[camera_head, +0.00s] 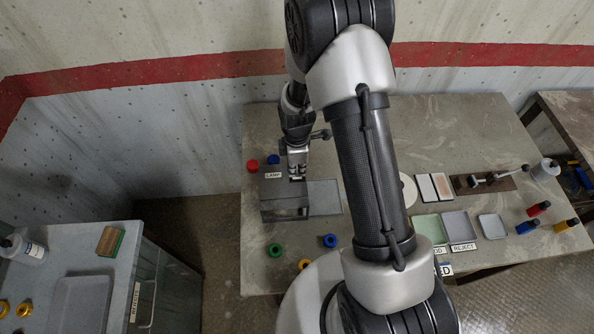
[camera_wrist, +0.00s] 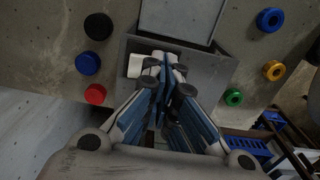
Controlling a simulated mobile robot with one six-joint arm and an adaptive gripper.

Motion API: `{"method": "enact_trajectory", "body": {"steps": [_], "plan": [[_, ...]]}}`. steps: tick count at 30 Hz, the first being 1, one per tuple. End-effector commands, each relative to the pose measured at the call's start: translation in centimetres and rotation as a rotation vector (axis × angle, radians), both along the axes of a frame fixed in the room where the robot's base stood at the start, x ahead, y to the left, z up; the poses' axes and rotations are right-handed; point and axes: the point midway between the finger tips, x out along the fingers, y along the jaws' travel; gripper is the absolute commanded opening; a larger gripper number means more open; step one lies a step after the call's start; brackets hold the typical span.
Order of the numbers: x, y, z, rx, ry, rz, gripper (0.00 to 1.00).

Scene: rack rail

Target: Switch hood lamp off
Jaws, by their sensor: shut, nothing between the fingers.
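The hood is a dark grey box (camera_head: 284,207) with a white LAMP label (camera_head: 273,175) on its top, at the left part of the table in the head view. It also shows behind my fingers in the wrist view (camera_wrist: 208,76). My gripper (camera_head: 297,178) points down at the hood's top, close to the right of the label. In the wrist view its fingertips (camera_wrist: 165,62) are together and empty, beside a small white piece (camera_wrist: 135,65), probably the label. I cannot make out the lamp switch; the fingers may cover it. Contact with the hood cannot be told.
A grey tray (camera_head: 325,198) lies right of the hood. Red (camera_head: 252,165) and blue (camera_head: 273,159) round pieces stand behind it. Green (camera_head: 275,250) and blue (camera_head: 330,241) rings lie in front. Bottles (camera_head: 540,209) and trays occupy the table's right side.

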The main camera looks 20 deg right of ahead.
Motion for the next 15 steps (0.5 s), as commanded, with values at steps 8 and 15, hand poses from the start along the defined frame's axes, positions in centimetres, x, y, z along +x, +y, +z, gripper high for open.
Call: {"method": "enact_trajectory", "body": {"steps": [8,15], "plan": [[0.1,0.0,2.0,0.000,-0.002,0.000,0.00],[0.0,0.0,3.9,0.000,-0.001,0.000,0.00]]}}
